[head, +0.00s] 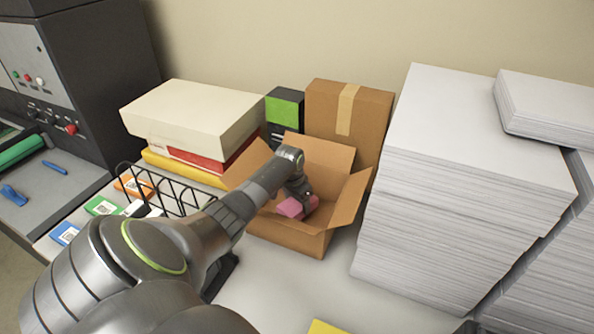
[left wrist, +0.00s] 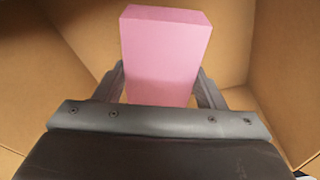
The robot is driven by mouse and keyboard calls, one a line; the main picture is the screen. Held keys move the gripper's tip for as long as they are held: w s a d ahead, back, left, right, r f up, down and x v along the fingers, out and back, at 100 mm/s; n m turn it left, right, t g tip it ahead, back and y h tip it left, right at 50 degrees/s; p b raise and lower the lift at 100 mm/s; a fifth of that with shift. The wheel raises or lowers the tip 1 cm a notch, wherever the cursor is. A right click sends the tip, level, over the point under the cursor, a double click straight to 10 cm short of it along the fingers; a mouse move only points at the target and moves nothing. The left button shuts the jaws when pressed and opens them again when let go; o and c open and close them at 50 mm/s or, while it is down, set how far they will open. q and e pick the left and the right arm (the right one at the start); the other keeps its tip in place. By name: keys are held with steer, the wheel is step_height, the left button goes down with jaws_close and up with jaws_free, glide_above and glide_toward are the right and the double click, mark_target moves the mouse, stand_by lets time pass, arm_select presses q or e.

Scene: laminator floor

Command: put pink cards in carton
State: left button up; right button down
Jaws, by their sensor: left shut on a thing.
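The pink cards (head: 297,207) form a small block, held by my left gripper (head: 300,196) inside the open carton (head: 285,237). In the left wrist view the pink block (left wrist: 163,55) sits between the two fingers of my left gripper (left wrist: 162,88), which are shut on it. The brown carton walls (left wrist: 60,85) surround the block there. Whether the block touches the carton floor cannot be told. My right gripper is not in view.
A tall stack of white paper (head: 455,190) stands right of the carton. A closed taped box (head: 365,110) is behind it. A black wire rack (head: 165,190) and colored card packs (head: 103,206) lie left.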

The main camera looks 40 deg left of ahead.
mark_target(297, 210)
arm_select(q)
step_height(297, 210, down, 4)
steer(key=b, duration=0.2)
steer(key=shift+r+b, duration=0.1)
steer(key=shift+b, duration=0.25)
steer(key=shift+r, duration=0.1)
steer(key=o, duration=1.2)
steer(key=shift+o, duration=0.2)
